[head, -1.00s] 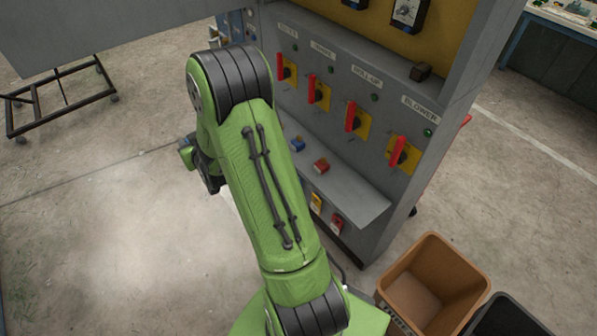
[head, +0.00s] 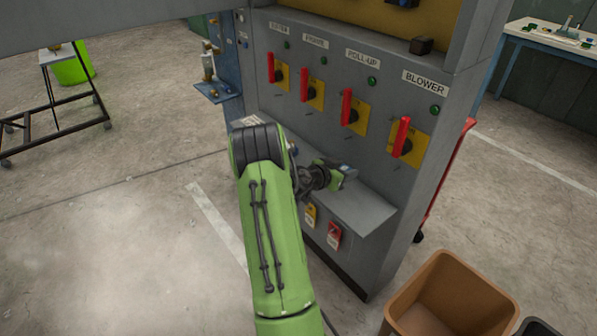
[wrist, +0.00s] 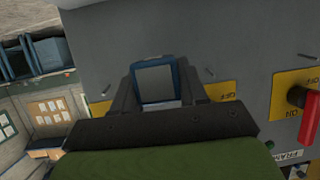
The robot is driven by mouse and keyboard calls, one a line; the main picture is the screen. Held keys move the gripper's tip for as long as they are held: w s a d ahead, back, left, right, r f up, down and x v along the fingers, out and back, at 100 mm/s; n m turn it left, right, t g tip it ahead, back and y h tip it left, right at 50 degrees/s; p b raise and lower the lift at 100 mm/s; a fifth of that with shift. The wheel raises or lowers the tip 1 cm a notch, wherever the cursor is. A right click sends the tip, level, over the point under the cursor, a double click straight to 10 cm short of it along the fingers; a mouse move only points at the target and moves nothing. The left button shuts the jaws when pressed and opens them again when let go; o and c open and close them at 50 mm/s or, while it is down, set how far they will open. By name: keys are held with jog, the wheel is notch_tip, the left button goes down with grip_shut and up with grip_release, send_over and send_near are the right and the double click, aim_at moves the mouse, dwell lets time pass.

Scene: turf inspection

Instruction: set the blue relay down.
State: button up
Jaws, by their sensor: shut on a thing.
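My gripper (head: 343,173) is shut on the blue relay, just over the right part of the grey shelf (head: 362,207) on the switch panel. In the wrist view the blue relay (wrist: 155,84) sits between my gripper's dark fingers (wrist: 154,88), its grey face framed in blue. In the head view only a little of the relay shows at the fingertips. I cannot tell whether it touches the shelf. My arm hides the shelf's left part.
Red-handled switches, among them the blower switch (head: 402,140), stick out above the shelf. A yellow tag (head: 310,214) and a red tag (head: 334,235) are below its edge. A brown bin (head: 450,300) stands on the floor at lower right. The shelf's right end is clear.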

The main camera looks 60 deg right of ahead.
aim_at(345, 201)
jog(key=shift+s+d+f+m+g+y+b, duration=0.15)
jog(key=shift+s+f+m+g+y+b, duration=0.2)
jog(key=shift+s+f, duration=0.6)
notch_tip(345, 201, down, 8)
jog(key=b, duration=0.2)
jog(key=shift+w+f+b, duration=0.1)
jog(key=shift+f+b, duration=0.1)
jog(key=shift+b, duration=0.1)
jog(key=shift+r, duration=0.15)
jog(key=o, duration=1.1)
jog(key=shift+c, duration=0.2)
jog(key=p+v, duration=0.2)
jog(key=v, duration=1)
